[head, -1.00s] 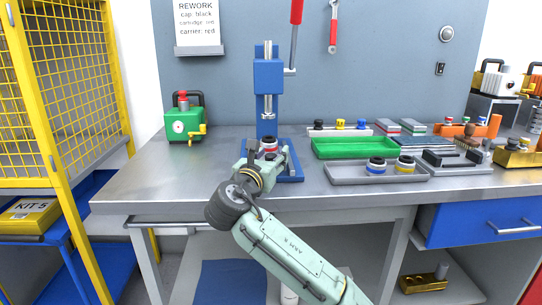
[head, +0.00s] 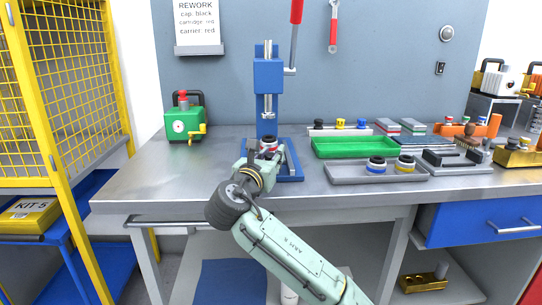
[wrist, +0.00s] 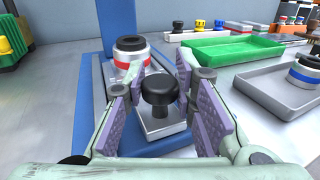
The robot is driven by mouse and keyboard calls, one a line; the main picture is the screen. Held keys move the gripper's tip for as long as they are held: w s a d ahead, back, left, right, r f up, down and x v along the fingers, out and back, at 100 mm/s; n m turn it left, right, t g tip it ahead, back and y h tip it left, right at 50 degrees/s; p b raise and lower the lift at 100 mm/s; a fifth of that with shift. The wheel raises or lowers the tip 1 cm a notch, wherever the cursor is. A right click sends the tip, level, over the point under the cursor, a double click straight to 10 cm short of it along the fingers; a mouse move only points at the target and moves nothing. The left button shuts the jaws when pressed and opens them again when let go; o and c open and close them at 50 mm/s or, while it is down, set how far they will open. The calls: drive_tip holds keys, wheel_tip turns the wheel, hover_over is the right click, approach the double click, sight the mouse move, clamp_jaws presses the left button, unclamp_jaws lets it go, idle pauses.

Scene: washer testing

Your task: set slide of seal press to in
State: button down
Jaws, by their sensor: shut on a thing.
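The blue seal press (head: 268,76) stands on the bench, with its ram above its blue base. Its slide shows in the wrist view as a metal plate (wrist: 160,126) with a black knob (wrist: 158,88) on top. My gripper (wrist: 159,96) is shut on the knob, one finger on each side; it also shows low in front of the press in the head view (head: 266,160). A silver cartridge with a red band and black top (wrist: 130,62) sits upright just behind the knob, near the press column. My gripper hides part of the slide in the head view.
A green tray (head: 318,149) and a grey tray (head: 345,178) with two banded parts lie right of the press. A green pump-like unit (head: 183,125) stands to the left. Bare bench lies between it and the press.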

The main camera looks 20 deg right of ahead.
sight(270, 149)
drive_tip(key=shift+w, duration=0.1)
drive_tip(key=shift+w+d+r+p, duration=0.15)
drive_tip(key=shift+w+d, duration=0.1)
drive_tip(key=shift+w, duration=0.5)
drive_tip(key=shift+w+d+f+p, duration=0.1)
drive_tip(key=shift+w+d+p, duration=0.1)
drive_tip(key=shift+w, duration=0.55)
drive_tip(key=c, duration=1.3)
unclamp_jaws()
drive_tip(key=shift+c, duration=0.2)
drive_tip(key=v, duration=1.2)
drive_tip(key=shift+d, duration=0.1)
